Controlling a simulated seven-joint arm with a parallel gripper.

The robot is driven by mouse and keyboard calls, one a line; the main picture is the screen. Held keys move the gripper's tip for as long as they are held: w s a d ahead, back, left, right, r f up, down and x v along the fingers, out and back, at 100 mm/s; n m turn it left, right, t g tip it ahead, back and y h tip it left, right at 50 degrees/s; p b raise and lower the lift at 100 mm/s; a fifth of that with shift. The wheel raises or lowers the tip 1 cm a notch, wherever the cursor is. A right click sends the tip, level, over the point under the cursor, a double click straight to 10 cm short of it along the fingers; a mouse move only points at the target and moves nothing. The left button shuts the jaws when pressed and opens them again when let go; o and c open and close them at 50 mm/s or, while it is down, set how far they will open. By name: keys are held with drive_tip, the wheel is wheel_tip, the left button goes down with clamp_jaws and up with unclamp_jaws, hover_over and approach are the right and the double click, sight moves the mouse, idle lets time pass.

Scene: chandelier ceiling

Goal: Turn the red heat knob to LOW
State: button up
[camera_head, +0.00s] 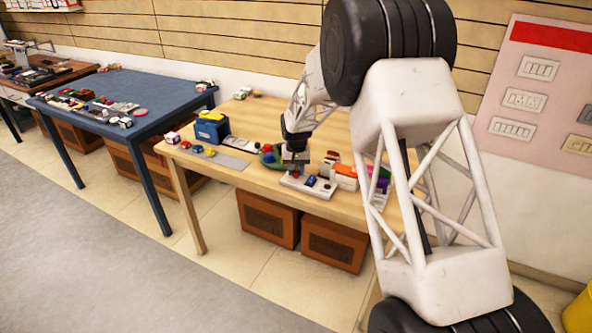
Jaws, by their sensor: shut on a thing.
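A white panel (293,183) lies flat near the front edge of the wooden table, with a red knob (296,175) toward its left and a blue knob (310,181) to the right of it. My gripper (295,170) points down over the left part of the panel and is shut on the red knob. The gripper covers most of that knob. Its pointer and any LOW mark are too small or hidden to read.
A green round thing with red and blue parts (266,154) stands just left of my gripper. Orange and white boxes (345,172) stand close to the right. A blue box (211,127) and a grey plate (229,161) lie further left. The table's back is mostly clear.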

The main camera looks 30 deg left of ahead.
sight(296, 171)
drive_tip(key=n, duration=0.3)
drive_tip(key=shift+n, duration=2.4)
drive_tip(key=o, duration=0.9)
drive_tip(key=shift+r, duration=0.15)
drive_tip(key=shift+r, duration=3.75)
